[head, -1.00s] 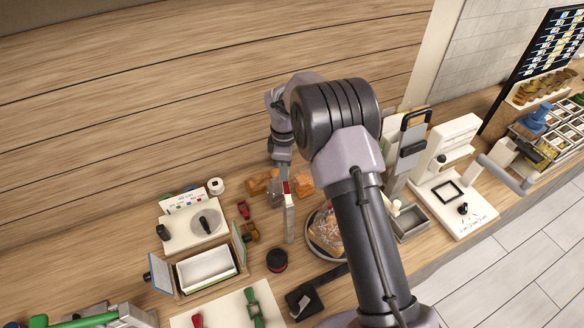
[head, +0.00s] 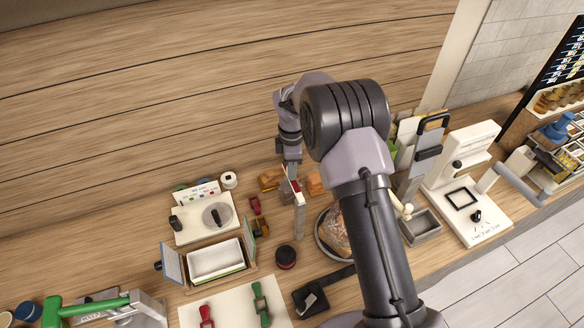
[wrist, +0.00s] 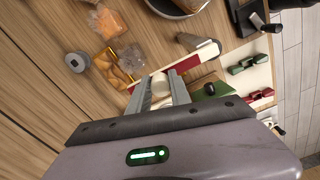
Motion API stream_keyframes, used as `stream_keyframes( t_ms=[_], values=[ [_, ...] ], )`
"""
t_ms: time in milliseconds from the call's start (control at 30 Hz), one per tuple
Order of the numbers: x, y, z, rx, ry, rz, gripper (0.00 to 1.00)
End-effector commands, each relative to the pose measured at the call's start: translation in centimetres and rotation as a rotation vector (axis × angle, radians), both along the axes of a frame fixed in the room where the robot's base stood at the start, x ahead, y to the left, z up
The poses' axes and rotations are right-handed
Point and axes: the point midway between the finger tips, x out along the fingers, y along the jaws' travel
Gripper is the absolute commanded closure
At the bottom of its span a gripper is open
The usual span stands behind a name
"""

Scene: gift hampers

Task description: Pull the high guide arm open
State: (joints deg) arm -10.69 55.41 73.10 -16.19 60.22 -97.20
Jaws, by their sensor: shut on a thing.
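A pale bar with a red stripe, which looks like the high guide arm, stands among the goods in the head view (head: 299,219). In the wrist view the bar (wrist: 206,54) runs slantwise just beyond my fingertips. My gripper (wrist: 160,88) has its two fingers closed on a short white knob (wrist: 160,83) at the bar's lower left part. In the head view my gripper (head: 291,168) is small and partly hidden at the bar's top. How the knob joins the bar cannot be made out.
A white tray (head: 245,268) sits between blue and green side panels. A black round tin (head: 286,257) stands near the bar's foot. Bagged goods lie on a round plate (head: 321,245) to the right, partly behind my arm. A white press (head: 468,158) stands farther right.

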Motion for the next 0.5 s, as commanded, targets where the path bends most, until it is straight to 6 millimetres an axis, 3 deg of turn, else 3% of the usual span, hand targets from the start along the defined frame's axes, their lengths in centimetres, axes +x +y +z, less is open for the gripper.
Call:
stream_keyframes(
  t_ms=[33, 67, 167, 500],
  values=[
    [0.08, 0.02, 0.10, 0.001, -0.002, 0.000, 1.00],
    [0.08, 0.02, 0.10, 0.001, -0.002, 0.000, 0.74],
    [0.06, 0.02, 0.09, 0.001, -0.002, -0.001, 0.54],
    [0.05, 0.00, 0.26, 0.000, -0.001, -0.001, 0.54]
  ],
)
